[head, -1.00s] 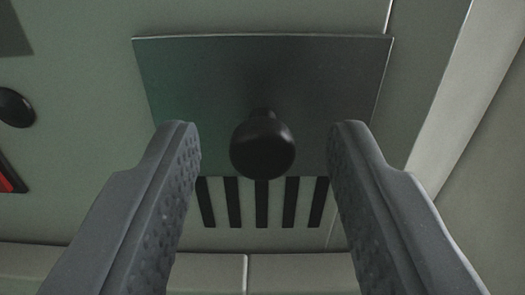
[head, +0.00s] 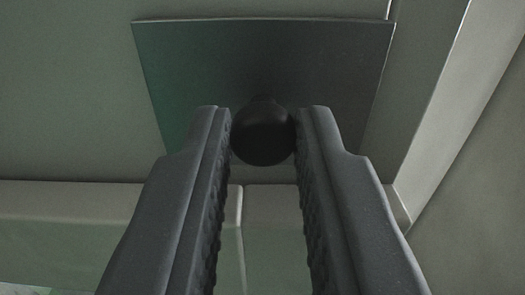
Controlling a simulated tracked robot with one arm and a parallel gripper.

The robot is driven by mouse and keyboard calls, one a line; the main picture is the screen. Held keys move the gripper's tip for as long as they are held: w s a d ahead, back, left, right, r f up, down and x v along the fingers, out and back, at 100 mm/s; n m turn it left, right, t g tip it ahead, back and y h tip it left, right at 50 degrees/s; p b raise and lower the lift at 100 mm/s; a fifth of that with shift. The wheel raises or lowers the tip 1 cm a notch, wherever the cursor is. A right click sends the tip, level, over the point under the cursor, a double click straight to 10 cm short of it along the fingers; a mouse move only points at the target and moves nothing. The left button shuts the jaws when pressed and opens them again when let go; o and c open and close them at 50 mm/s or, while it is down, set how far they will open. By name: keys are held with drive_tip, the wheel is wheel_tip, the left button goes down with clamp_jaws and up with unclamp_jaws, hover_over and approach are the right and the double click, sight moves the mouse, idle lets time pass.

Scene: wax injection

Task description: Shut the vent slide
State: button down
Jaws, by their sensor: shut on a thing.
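The vent slide (head: 262,60) is a flat dark grey-green plate on the pale green panel, in the upper middle of the head view. Its round black knob (head: 262,138) sticks out toward me near the plate's lower part. My gripper (head: 263,118) is shut on the knob, with one finger on each side of it. No dark vent slots show below or beside the plate. The plate's lower edge is partly hidden behind the fingers and knob, and it lies close to the panel's lower edge.
A pale ledge (head: 90,195) with a vertical seam runs below the panel. A light raised frame edge (head: 435,110) stands close on the right, with a grey wall beyond. The panel left of the plate is clear.

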drive_tip(key=shift+f, duration=0.3)
drive_tip(key=c, duration=1.3)
unclamp_jaws()
drive_tip(key=shift+r, duration=0.1)
drive_tip(key=s, duration=0.4)
drive_tip(key=s+b, duration=0.1)
drive_tip(key=s, duration=0.4)
drive_tip(key=s+d, duration=0.1)
drive_tip(key=s, duration=0.3)
drive_tip(key=shift+s, duration=0.4)
